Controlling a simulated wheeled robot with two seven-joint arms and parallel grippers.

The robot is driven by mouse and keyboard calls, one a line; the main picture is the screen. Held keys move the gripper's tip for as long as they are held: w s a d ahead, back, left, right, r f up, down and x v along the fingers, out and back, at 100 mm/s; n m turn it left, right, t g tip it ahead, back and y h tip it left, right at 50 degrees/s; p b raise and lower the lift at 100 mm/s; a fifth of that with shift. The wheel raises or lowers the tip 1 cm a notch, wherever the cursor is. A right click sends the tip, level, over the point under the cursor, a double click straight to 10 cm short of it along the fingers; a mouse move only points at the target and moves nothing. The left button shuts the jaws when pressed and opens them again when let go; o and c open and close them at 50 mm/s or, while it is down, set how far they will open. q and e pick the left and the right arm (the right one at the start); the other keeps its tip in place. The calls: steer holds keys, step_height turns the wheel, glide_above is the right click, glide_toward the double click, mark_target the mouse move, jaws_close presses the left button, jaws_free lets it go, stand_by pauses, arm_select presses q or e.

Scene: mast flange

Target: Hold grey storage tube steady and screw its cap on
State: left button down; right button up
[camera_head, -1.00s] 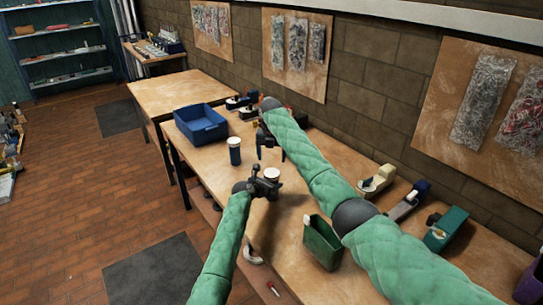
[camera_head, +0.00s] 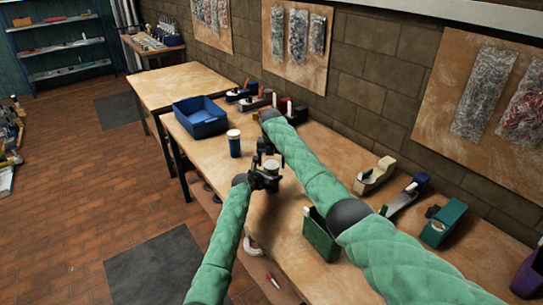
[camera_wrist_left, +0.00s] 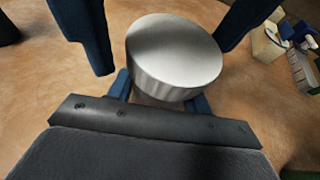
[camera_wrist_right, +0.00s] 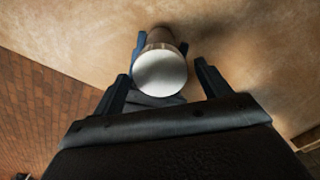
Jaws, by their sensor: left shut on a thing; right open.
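The grey storage tube (camera_wrist_right: 160,37) is held upright by my left gripper (camera_head: 265,179), which is shut on it above the bench. The pale, round cap (camera_wrist_right: 160,72) sits on the tube's top; how tightly it is seated cannot be told. In the left wrist view the cap (camera_wrist_left: 174,55) looks silvery and hides most of the tube. My right gripper (camera_wrist_right: 163,82) is open, with one finger on each side of the cap and gaps left between. In the head view the right gripper is close above the left one and partly hides the cap.
A green bin (camera_head: 320,237) stands near the front edge. Tape dispensers (camera_head: 376,176) line the wall side. Bare bench top (camera_head: 290,215) lies around the grippers.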

steer(key=shift+f, duration=0.45)
steer(key=c, duration=1)
steer(key=m, duration=1.3)
steer(key=o, duration=1.1)
